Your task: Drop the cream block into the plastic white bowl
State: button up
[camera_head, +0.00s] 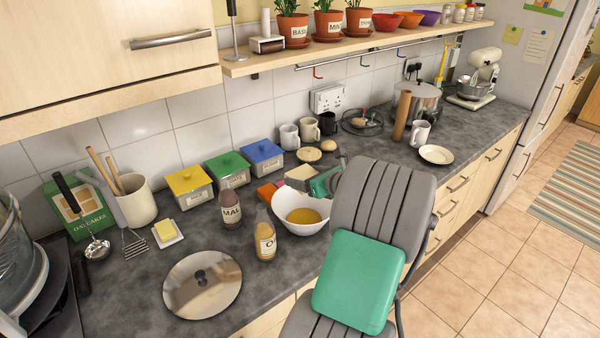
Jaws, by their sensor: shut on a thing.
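The white bowl (283,204) stands on the dark worktop, right of the bottles, with something yellow-orange in its bottom. The cream block (301,173) shows just beyond the bowl's far rim. My gripper (307,181), at the end of a teal wrist part, is shut on the cream block, as far as this small view shows. Its fingers are mostly hidden. Block and gripper appear behind the bowl's right half in the picture; their height above the worktop is hard to tell. My grey arm with its green panel covers the worktop right of the bowl.
Two labelled bottles (265,236) stand close left of the bowl. An orange item (267,192) lies behind it. Yellow, green and blue canisters (230,170) line the wall side. A round metal lid (202,284) lies in front; a plate (436,154) is at right.

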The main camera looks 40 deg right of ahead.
jog(key=f+b, duration=0.3)
jog(key=b, duration=0.1)
jog(key=f+b, duration=0.2)
jog(key=b, duration=0.1)
jog(key=shift+s+d+f, duration=0.3)
jog(key=shift+s, duration=0.05)
jog(key=o, duration=1.6)
jog(key=shift+o, duration=0.2)
jog(key=v, duration=0.7)
jog(key=shift+s+r, duration=0.15)
jog(key=shift+s, duration=0.25)
